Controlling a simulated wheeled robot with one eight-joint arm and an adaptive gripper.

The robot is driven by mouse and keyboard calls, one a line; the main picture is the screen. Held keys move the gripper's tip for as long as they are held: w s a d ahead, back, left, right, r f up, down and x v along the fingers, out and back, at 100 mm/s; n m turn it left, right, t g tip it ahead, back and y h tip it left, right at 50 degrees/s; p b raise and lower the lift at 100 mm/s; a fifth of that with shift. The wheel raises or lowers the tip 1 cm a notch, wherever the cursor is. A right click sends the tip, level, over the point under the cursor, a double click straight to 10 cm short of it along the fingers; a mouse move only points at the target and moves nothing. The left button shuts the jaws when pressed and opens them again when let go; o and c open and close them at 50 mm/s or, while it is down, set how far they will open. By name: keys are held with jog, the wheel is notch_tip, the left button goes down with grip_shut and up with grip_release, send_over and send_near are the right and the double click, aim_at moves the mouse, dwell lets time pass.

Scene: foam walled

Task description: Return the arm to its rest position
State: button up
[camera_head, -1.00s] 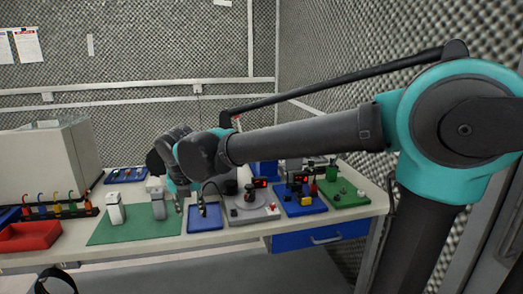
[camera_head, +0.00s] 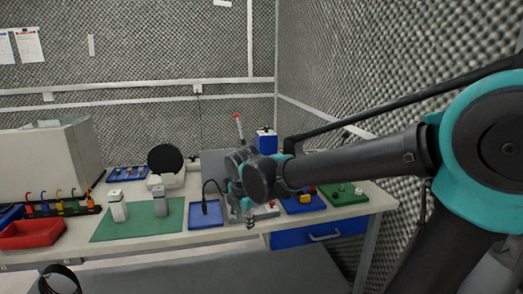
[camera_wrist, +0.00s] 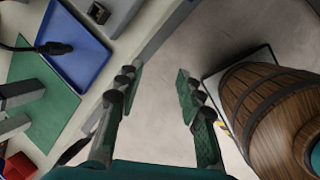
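My gripper (camera_wrist: 160,88) is open and empty in the wrist view, its two green-padded fingers well apart with bare grey floor between them. In the head view my gripper (camera_head: 243,214) hangs at the front edge of the workbench (camera_head: 265,236), in front of the grey station and right of the blue tray (camera_head: 205,221). My arm reaches in from the right side of the head view. It hides part of the back of the bench.
A wooden barrel (camera_wrist: 262,100) stands right of the fingers in the wrist view. The green mat (camera_head: 140,230) holds two grey-white items. A red bin (camera_head: 32,234) is at far left. A blue drawer (camera_head: 305,234) is under the bench. A foam wall (camera_head: 340,60) rises at right.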

jog(key=s+d+f+m, duration=0.3)
jog(key=d+f+m, duration=0.1)
jog(key=d+m, duration=0.4)
jog(key=s+d+f+m, duration=0.4)
jog(key=d+f+m, duration=0.1)
jog(key=d+m, duration=0.3)
jog(key=s+d+f+m, duration=0.3)
jog(key=d+f+m, duration=0.1)
jog(key=d+m, duration=0.4)
jog(key=shift+s+d+f+m+h, duration=0.2)
jog(key=shift+m+h, duration=0.1)
jog(key=shift+m, duration=0.5)
